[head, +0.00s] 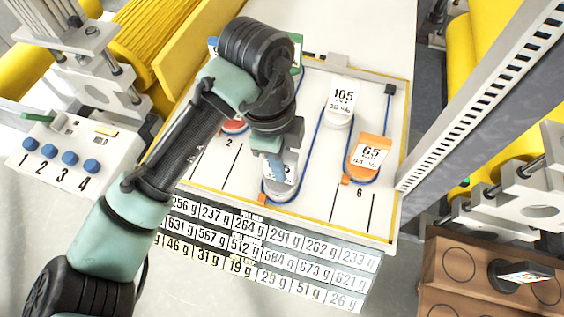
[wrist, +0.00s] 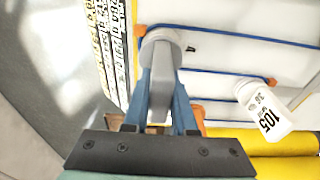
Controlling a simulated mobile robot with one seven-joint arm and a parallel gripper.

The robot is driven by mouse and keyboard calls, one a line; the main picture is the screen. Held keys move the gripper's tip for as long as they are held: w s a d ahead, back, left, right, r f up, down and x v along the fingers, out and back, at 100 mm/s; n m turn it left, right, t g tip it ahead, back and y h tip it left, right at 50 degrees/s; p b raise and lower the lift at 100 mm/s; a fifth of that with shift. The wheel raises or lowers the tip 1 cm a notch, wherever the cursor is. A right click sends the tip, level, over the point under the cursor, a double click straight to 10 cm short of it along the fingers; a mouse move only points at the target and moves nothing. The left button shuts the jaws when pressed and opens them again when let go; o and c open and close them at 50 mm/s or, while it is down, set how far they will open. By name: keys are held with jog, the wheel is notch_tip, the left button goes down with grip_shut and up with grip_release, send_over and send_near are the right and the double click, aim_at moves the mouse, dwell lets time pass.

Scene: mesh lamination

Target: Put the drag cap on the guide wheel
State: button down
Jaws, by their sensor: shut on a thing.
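My gripper (head: 270,145) points down over the middle of the white board. In the wrist view my gripper (wrist: 160,105) has its blue fingers closed on the narrow grey grip of a pale round drag cap (wrist: 163,38). In the head view the cap (head: 282,178) shows partly under the gripper, with a partly hidden label. It is at the bend of a blue cord (head: 310,130). The guide wheel there is hidden beneath the cap, and I cannot tell whether the two touch.
A white cap marked 105 (head: 341,103) and an orange cap marked 65 (head: 369,152) stand to the right on the board (head: 388,226). A weight chart (head: 270,255) lies in front. A wooden rack (head: 455,265) holds a black piece (head: 508,275).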

jog(key=shift+f, duration=1)
jog(key=shift+f, duration=0.15)
jog(key=c, duration=0.7)
grip_release()
jog(key=r, duration=0.4)
jog(key=a+r, duration=0.1)
jog(key=r, duration=0.3)
jog(key=r+b, duration=0.1)
jog(key=r, duration=0.3)
jog(key=shift+w+a+r, duration=0.1)
jog(key=shift+w+a, duration=0.05)
jog(key=shift+w, duration=0.1)
